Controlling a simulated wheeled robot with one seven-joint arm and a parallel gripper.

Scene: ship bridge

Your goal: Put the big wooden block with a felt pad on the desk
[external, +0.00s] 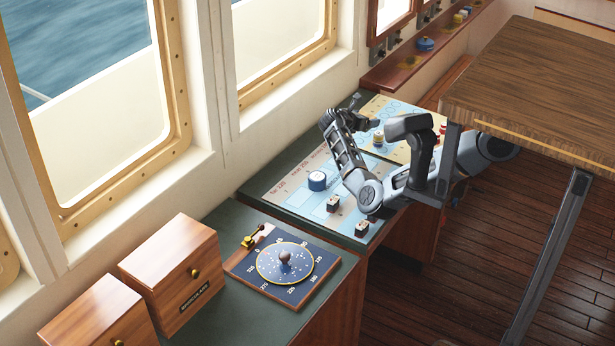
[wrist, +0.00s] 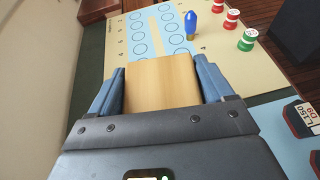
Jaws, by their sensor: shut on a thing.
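My gripper (wrist: 159,66) is shut on a big plain light wooden block (wrist: 160,84), with one blue-grey finger on each side of it. No felt pad shows on the visible face. In the external view my gripper (external: 348,121) is raised over the far part of the chart-covered counter, near the window wall. The block cannot be made out there. A brown wooden desk top (external: 545,75) on metal legs stands at the right; the part in view is bare.
The counter's light-blue chart (external: 300,205) bears a blue-and-white round piece (external: 317,181) and small dark-and-white blocks. A blue peg (wrist: 190,26) and red and green spools stand beyond the held block. A compass board (external: 283,265) and wooden boxes (external: 180,270) are nearer.

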